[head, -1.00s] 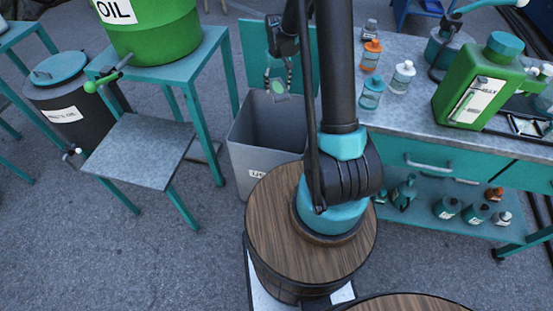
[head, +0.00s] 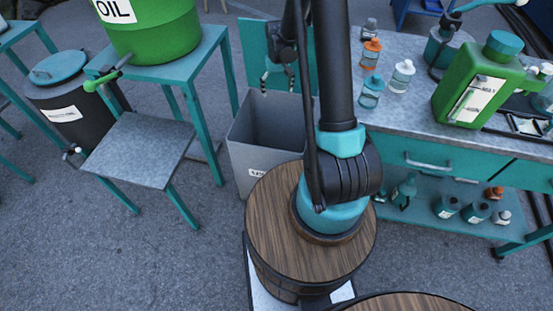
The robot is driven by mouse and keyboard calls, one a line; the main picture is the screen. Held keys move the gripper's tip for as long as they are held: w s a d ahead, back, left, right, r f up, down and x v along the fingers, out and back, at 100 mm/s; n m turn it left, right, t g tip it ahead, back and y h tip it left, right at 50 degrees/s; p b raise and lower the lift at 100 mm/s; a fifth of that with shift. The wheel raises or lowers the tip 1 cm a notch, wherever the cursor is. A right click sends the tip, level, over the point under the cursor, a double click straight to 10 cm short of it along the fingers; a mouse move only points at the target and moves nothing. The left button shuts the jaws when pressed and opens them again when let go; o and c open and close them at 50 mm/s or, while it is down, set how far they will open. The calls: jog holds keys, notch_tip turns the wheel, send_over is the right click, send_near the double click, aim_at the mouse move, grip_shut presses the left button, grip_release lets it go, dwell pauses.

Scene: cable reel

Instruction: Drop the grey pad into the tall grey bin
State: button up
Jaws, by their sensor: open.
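The tall grey bin (head: 252,158) stands on the ground, just behind and left of the round wooden top, with its open mouth facing up. My gripper (head: 278,84) hangs above the rear part of the bin's mouth, fingers pointing down. Its fingers are spread apart with nothing between them. The grey pad does not show anywhere in the head view now. The lower inside of the bin is hidden by its front wall and the wooden top.
A teal stand with a green oil drum (head: 150,30) and a lower metal shelf (head: 138,150) is on the left. A workbench (head: 430,130) with bottles and a green can (head: 480,85) is on the right. A teal panel (head: 252,45) rises behind the bin.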

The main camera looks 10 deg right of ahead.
jog(key=shift+r, duration=0.1)
notch_tip(320, 180, up, 12)
dwell(0.5)
dwell(0.4)
